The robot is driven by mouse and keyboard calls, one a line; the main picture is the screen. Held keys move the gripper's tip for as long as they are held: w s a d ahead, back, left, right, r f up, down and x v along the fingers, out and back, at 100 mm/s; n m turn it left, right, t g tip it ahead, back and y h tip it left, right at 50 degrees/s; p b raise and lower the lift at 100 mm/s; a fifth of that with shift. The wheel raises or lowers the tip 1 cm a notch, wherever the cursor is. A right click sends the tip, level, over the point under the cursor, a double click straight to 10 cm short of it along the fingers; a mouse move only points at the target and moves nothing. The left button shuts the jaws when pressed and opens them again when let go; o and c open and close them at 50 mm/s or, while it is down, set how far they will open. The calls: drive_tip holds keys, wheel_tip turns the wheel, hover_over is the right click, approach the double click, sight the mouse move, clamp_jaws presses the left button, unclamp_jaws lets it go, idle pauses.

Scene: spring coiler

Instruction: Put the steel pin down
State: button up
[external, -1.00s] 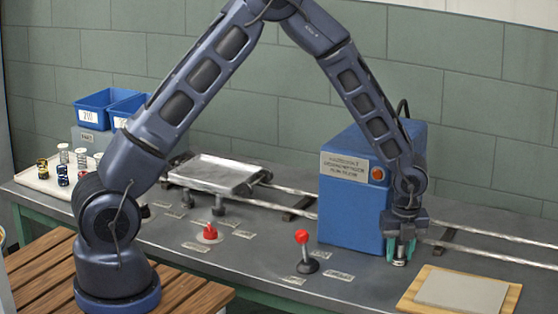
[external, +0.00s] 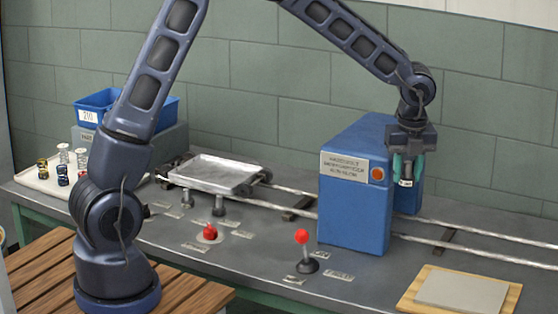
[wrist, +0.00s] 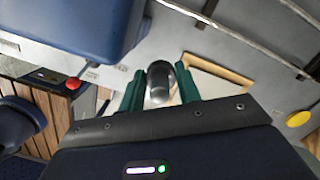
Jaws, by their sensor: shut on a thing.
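The steel pin (external: 406,183) is a short grey metal cylinder. My gripper (external: 407,170) is shut on it, with a green finger on each side, and holds it well above the bench, beside the right side of the blue machine. In the wrist view the pin's rounded grey end (wrist: 160,80) shows between the two green fingers of my gripper (wrist: 160,90). The upper part of the pin is hidden by the fingers.
The blue machine (external: 352,205) stands left of my gripper. A wooden board with a grey pad (external: 463,292) lies at the front right. Rails (external: 490,237) run behind.

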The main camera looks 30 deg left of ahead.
wheel_tip(320, 180, up, 8)
drive_tip(key=shift+r, duration=0.1)
wheel_tip(320, 180, up, 4)
drive_tip(key=n+g, duration=0.2)
drive_tip(key=n, duration=1.6)
hover_over(255, 224)
drive_tip(key=f, duration=3.2)
drive_tip(key=shift+d+f, duration=0.2)
drive_tip(key=shift+f, duration=0.05)
drive_tip(key=o, duration=1)
drive_tip(key=shift+f, duration=0.1)
drive_tip(key=shift+o, duration=0.2)
